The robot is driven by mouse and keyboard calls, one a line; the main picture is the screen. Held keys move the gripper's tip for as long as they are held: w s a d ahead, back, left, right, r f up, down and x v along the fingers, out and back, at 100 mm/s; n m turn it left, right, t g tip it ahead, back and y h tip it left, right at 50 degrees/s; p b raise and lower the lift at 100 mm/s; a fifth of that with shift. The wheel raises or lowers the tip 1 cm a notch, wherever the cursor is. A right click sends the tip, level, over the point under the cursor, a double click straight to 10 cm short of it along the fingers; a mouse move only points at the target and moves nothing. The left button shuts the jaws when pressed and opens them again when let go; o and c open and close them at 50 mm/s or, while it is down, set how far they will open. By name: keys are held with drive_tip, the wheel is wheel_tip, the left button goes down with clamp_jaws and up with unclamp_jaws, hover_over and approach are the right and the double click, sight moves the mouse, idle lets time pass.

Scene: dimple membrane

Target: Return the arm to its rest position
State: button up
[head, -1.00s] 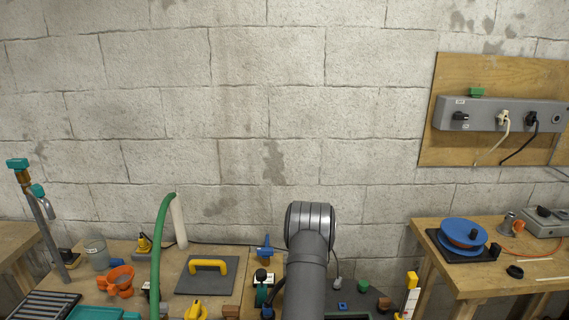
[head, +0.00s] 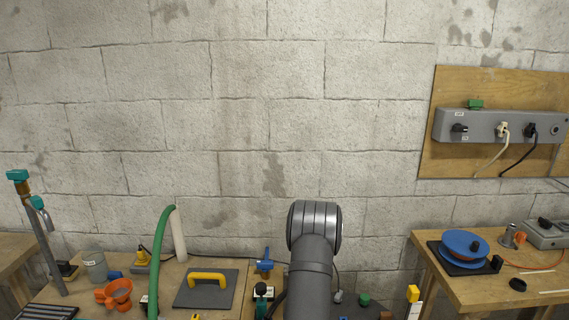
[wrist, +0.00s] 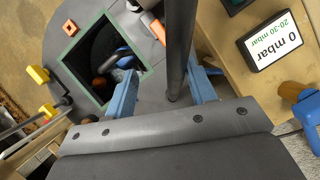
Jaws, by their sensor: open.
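My gripper (wrist: 161,70) shows in the wrist view, with its two blue fingers spread apart and nothing clasped between them. A dark upright rod (wrist: 178,45) passes through the picture between the fingers; I cannot tell whether either finger touches it. Below the fingers is a grey rounded surface (wrist: 150,55) with a square, green-edged opening (wrist: 75,72), which has dark space and blue and orange-brown things inside. In the head view my grey arm rises at the bottom centre, and the gripper itself is hidden.
A pressure display (wrist: 275,42) reading 0 mbar stands beside the surface in the wrist view. In the head view, a green hose (head: 161,260), a yellow-handled float (head: 206,290) and orange funnels (head: 116,293) occupy the left bench. A blue reel (head: 465,244) sits on the right bench.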

drive_tip(key=x, duration=1.4)
drive_tip(key=shift+a+f, duration=0.15)
drive_tip(key=shift+f, duration=0.2)
drive_tip(key=shift+n+h, duration=0.3)
drive_tip(key=shift+n, duration=0.5)
drive_tip(key=v, duration=1.7)
drive_tip(key=s+d+f+m+t+y, duration=0.1)
drive_tip(key=s+d+f+m+t, duration=0.3)
drive_tip(key=m, duration=0.9)
drive_tip(key=shift+s+d+f+m+y, duration=0.35)
drive_tip(key=shift+s+d+f, duration=1.15)
drive_tip(key=shift+s+f, duration=0.5)
drive_tip(key=shift+r, duration=0.15)
